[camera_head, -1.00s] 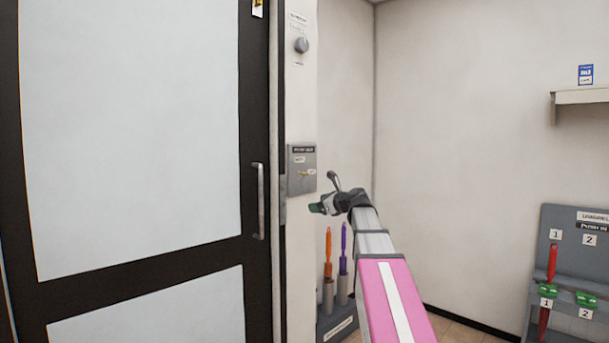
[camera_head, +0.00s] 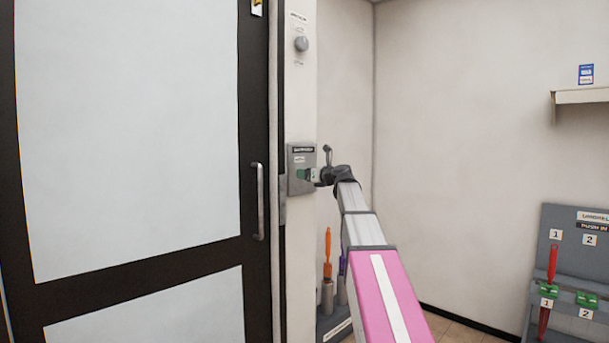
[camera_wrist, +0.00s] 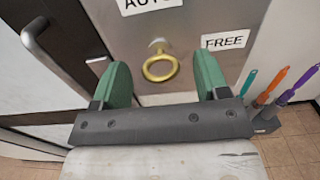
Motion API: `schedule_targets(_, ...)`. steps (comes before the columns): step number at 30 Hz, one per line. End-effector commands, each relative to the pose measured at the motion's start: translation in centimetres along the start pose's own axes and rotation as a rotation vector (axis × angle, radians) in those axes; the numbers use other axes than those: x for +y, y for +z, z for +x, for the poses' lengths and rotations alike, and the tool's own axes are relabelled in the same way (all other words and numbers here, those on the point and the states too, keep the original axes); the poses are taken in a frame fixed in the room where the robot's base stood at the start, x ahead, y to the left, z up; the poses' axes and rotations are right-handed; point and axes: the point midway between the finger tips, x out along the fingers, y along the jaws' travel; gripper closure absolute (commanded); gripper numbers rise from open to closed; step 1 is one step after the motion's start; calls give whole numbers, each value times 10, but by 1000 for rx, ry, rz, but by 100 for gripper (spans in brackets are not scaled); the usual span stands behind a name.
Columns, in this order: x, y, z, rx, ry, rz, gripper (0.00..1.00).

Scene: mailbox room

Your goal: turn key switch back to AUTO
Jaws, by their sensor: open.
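The key switch is a grey metal plate (camera_head: 301,157) on the wall strip right of the door. In the wrist view, the plate (camera_wrist: 188,22) carries an AUTO label (camera_wrist: 150,4) at upper left and a FREE label (camera_wrist: 226,40) at right. A yellow key (camera_wrist: 160,67) with a ring-shaped bow sits in the plate between my green fingers. My gripper (camera_wrist: 160,78) is open, one finger on each side of the key, with gaps on both sides. In the head view my gripper (camera_head: 308,175) is at the plate and hides the key.
The door (camera_head: 130,130) with its vertical handle (camera_head: 260,200) is left of the plate. A round grey knob (camera_head: 301,44) is above it. A stand with colored-handled tools (camera_head: 327,250) is below right.

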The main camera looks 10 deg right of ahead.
Motion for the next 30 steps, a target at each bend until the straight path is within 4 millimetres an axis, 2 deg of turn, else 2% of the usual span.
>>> schedule_targets(1, -1, 0, 7, 0, 1, 0, 32)
schedule_targets(6, -1, 0, 18, 0, 0, -1, 32)
schedule_targets(15, 0, 0, 19, 0, -1, -1, 32)
schedule_targets(16, 0, 0, 19, 0, -1, -1, 35)
schedule_targets(20, 0, 0, 19, 0, 0, -1, 78)
schedule_targets(21, 0, 0, 19, 0, 0, -1, 81)
schedule_targets(30, 0, 0, 19, 0, 0, -24, 81)
